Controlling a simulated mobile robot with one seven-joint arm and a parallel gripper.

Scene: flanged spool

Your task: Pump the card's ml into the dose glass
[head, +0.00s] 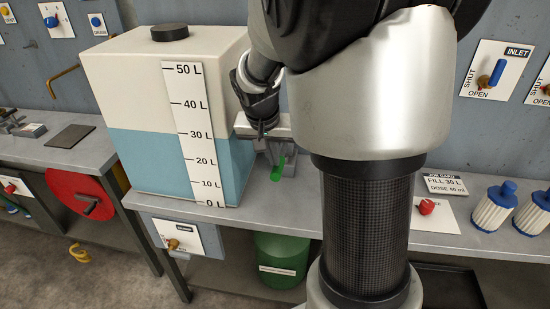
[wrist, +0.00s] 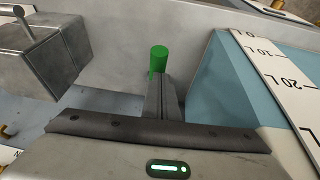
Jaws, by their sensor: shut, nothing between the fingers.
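The job card (head: 445,186) on the right of the bench shows FILL 30 L and a dose that looks like 60 ml. The white tank (head: 140,85) holds blue liquid with its top near the 30 L mark of the scale (head: 193,110). A green handle (head: 278,172) hangs beside the tank, below a grey metal block; the wrist view shows a green cylinder (wrist: 158,60) just past my fingertips. My gripper (head: 262,134), also in the wrist view (wrist: 160,88), is shut and empty. Whether it touches the green part is unclear. I cannot make out a dose glass.
The INLET valve (head: 491,75) with a blue handle is on the back wall. A red knob (head: 426,207) and blue-and-white filters (head: 492,206) stand on the right bench. A green drum (head: 280,262) is beneath the bench. My arm hides the middle of the bench.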

